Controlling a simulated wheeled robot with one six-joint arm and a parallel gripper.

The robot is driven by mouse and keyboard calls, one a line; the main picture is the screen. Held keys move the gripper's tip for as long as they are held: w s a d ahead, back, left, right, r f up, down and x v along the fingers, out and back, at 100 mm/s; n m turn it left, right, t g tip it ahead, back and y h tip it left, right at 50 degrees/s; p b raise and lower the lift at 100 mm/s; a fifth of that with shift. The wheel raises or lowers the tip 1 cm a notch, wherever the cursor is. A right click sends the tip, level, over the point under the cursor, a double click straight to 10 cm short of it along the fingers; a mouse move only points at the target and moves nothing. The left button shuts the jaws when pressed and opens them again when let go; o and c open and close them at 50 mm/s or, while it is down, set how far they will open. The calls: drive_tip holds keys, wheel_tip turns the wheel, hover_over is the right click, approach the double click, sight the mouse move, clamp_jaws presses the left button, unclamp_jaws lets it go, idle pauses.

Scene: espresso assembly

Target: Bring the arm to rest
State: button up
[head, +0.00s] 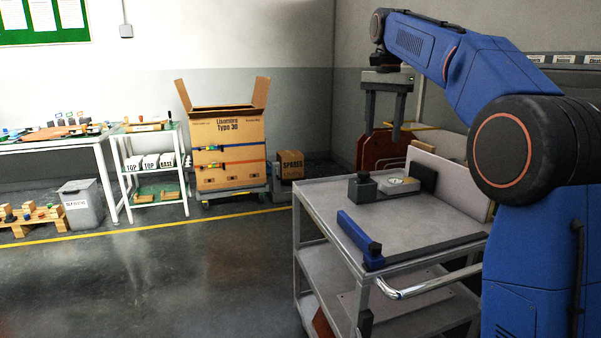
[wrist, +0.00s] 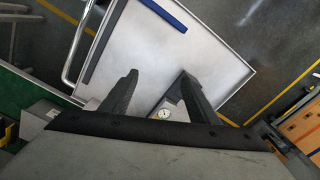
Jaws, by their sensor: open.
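My gripper (head: 385,112) hangs from my blue arm, pointing down, above the back part of the grey cart (head: 329,208). Its two dark fingers are apart with nothing between them in the head view. In the wrist view my gripper (wrist: 160,90) also shows its fingers spread over the cart top (wrist: 175,45). A round white dial gauge (wrist: 165,114) shows between and below the fingers there, apart from them. In the head view the gauge (head: 400,181) lies on the cart top beside a dark block.
The cart top holds a blue bar (head: 352,233) at its front left and an upright pale panel (head: 450,186) at its right. A large open carton (head: 228,150), a white shelf (head: 150,160) and a grey bin (head: 82,205) stand along the wall.

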drive_tip(key=s+d+f+n+t, duration=0.1)
drive_tip(key=s+d+f+n, duration=0.3)
drive_tip(key=s, duration=0.7)
drive_tip(key=s+d+f+n+t, duration=0.15)
drive_tip(key=s+f, duration=0.45)
drive_tip(key=s, duration=0.6)
drive_tip(key=s+d+f+n+t, duration=0.1)
drive_tip(key=s+f+n+t, duration=0.1)
drive_tip(key=s+f, duration=1.6)
wheel_tip(320, 180, down, 4)
drive_tip(key=shift+s+d+r+n, duration=0.15)
drive_tip(key=shift+s+r+n, duration=0.1)
drive_tip(key=shift+n, duration=0.6)
drive_tip(key=shift+r, duration=0.1)
